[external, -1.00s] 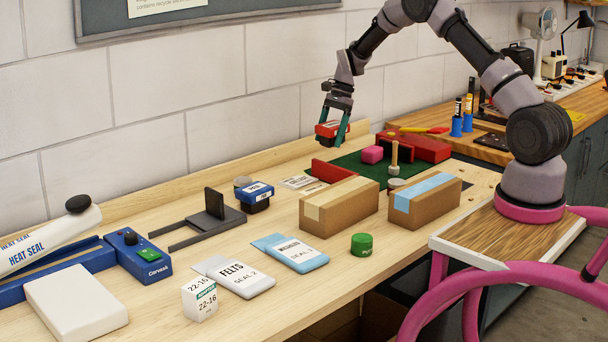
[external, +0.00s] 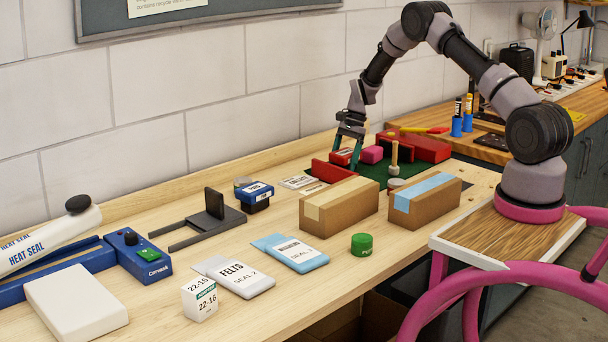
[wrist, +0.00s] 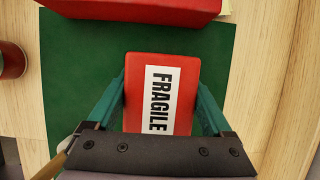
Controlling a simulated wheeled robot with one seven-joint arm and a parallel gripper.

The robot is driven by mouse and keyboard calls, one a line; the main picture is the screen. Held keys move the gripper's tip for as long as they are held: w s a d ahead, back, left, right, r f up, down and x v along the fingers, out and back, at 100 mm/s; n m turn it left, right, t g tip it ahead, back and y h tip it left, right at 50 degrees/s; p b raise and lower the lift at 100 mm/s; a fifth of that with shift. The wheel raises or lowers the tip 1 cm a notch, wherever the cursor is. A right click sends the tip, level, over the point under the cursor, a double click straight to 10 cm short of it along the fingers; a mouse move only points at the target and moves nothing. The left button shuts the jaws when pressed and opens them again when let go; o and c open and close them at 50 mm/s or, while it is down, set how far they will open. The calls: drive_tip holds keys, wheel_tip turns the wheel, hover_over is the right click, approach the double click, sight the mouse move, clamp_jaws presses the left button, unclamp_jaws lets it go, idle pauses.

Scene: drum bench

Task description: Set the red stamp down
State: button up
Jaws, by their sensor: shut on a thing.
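The red stamp (wrist: 184,75) has a white label reading FRAGILE and lies between the two teal fingers of my gripper (wrist: 160,100) in the wrist view. In the external view my gripper (external: 345,158) points down at the back of the bench, shut on the red stamp (external: 340,157). The stamp is low over the green mat (wrist: 75,95). I cannot tell whether its underside touches the mat. The mat also shows in the external view (external: 374,172).
A red panel (external: 333,172) and a wooden-handled stamp (external: 394,160) are nearer. Two cardboard boxes (external: 340,212) (external: 425,207) stand in front.

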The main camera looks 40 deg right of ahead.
drive_tip(key=o, duration=1.4)
drive_tip(key=shift+f, duration=0.1)
drive_tip(key=shift+c, duration=0.2)
